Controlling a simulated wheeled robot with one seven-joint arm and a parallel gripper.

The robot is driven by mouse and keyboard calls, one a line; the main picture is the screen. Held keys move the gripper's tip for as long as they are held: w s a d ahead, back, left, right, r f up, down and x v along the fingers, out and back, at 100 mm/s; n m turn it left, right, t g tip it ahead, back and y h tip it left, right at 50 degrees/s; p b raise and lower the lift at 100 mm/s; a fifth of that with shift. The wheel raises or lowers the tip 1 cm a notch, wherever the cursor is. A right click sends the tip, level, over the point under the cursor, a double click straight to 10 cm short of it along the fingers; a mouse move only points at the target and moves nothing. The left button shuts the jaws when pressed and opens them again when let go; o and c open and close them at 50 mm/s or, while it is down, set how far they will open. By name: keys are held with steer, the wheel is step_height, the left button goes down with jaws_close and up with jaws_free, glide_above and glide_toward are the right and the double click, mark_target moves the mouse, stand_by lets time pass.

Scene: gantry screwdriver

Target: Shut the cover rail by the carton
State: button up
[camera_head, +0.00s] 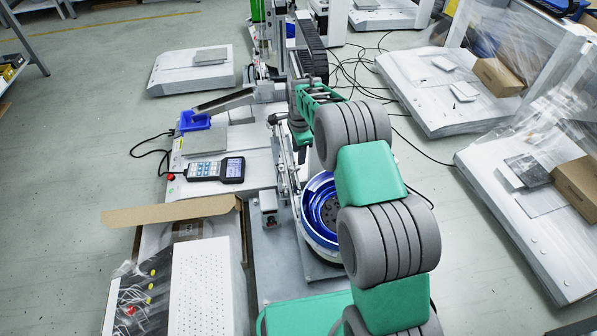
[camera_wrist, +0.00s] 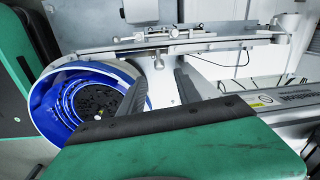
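A long pale metal rail (camera_wrist: 105,50), which looks like the cover rail, runs across the upper part of the wrist view. A small knob (camera_wrist: 159,63) hangs below its middle. The narrow metal bars (camera_head: 284,160) beside my arm in the head view may be the same part. The open cardboard carton (camera_head: 165,213) is at lower left in the head view. My gripper (camera_wrist: 160,92) is open, with its two dark fingers apart and pointing toward the rail. I see nothing between them and cannot tell whether they touch anything. My arm hides much of this area in the head view.
A blue round bowl feeder (camera_head: 319,212) stands right of the rail; it also shows in the wrist view (camera_wrist: 62,128). A handheld controller (camera_head: 215,170) and a blue tray (camera_head: 194,122) are on the left. Cables (camera_head: 365,75) lie on the floor at right.

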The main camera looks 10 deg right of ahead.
steer(key=f+b, duration=0.1)
steer(key=f, duration=0.2)
steer(key=f+b, duration=0.1)
steer(key=f, duration=0.3)
steer(key=shift+w, duration=0.2)
steer(key=shift+r, duration=0.1)
steer(key=shift+c, duration=0.3)
jaws_close()
